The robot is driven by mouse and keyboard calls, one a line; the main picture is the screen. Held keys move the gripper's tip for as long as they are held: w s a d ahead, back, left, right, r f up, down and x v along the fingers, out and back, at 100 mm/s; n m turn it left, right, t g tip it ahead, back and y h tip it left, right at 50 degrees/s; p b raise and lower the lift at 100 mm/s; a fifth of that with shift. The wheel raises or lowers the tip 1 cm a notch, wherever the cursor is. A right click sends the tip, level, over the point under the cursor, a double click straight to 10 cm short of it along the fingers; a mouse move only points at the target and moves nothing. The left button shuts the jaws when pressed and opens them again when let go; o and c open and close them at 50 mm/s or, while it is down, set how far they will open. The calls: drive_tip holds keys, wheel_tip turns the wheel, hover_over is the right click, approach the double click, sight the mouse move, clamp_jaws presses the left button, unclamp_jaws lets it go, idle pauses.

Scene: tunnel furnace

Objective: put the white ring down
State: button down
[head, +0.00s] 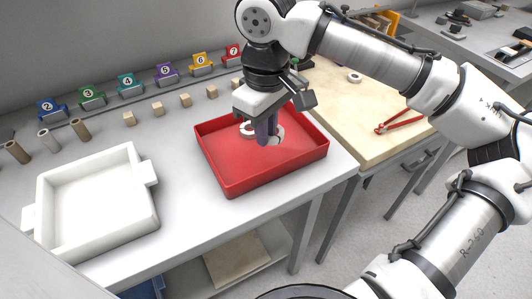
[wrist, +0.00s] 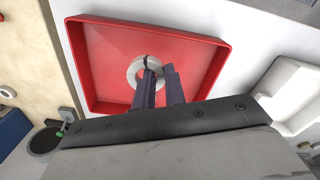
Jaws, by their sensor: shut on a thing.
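The white ring (wrist: 133,73) is at my gripper's fingertips, over the red tray. In the head view, white ring surface (head: 278,132) shows beside the dark fingers, which hide part of it. More white shows to their left, and I cannot tell whether it is a second ring. My gripper (head: 266,140) points down inside the outline of the red tray (head: 235,187) and is shut on the white ring. In the wrist view, the fingers (wrist: 160,72) overlap the ring's right side. I cannot tell whether the ring touches the tray floor.
A white tray (head: 150,205) stands left of the red one. Several small wooden blocks (head: 157,108) and numbered holders (head: 165,73) line the back. Another pale ring (head: 355,77) and red pliers (head: 400,122) lie on the wooden table. The red tray's front floor is clear.

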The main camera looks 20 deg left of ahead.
sight(266, 166)
drive_tip(key=shift+f, duration=3.5)
drive_tip(key=shift+f, duration=0.1)
drive_tip(key=c, duration=1.5)
unclamp_jaws()
drive_tip(key=shift+o, duration=0.2)
wheel_tip(266, 166, up, 12)
drive_tip(key=shift+r, duration=0.15)
